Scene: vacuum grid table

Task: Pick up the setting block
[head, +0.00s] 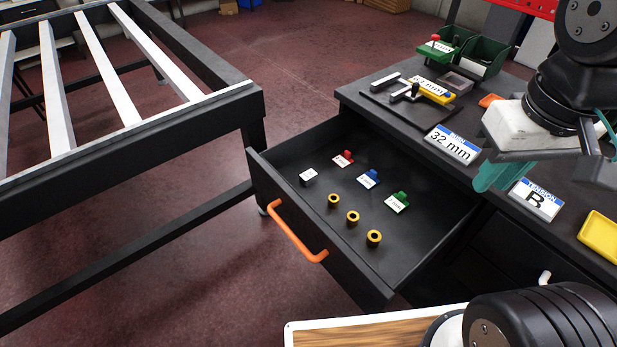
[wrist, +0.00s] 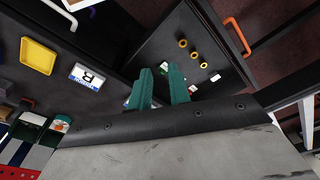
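The open drawer (head: 280,150) holds small labelled blocks: a black one with a white top (head: 309,177), a red one (head: 343,158), a blue one (head: 369,179) and a green one (head: 397,202). Their label text is too small to read, so I cannot tell which is the setting block. My gripper (head: 497,174) has teal fingers and hangs over the bench edge, right of the drawer and apart from the blocks. In the wrist view the fingers (wrist: 161,82) stand apart with nothing visible held between them; they partly hide the drawer's contents.
Three yellow rings (head: 353,217) lie in the drawer near its orange handle (head: 297,232). The bench carries a fixture (head: 408,98), a "32 mm" sign (head: 453,145), a "TENSION R" sign (head: 536,200), a yellow tray (head: 600,236) and green bins (head: 482,57). A slatted frame (head: 255,103) stands left.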

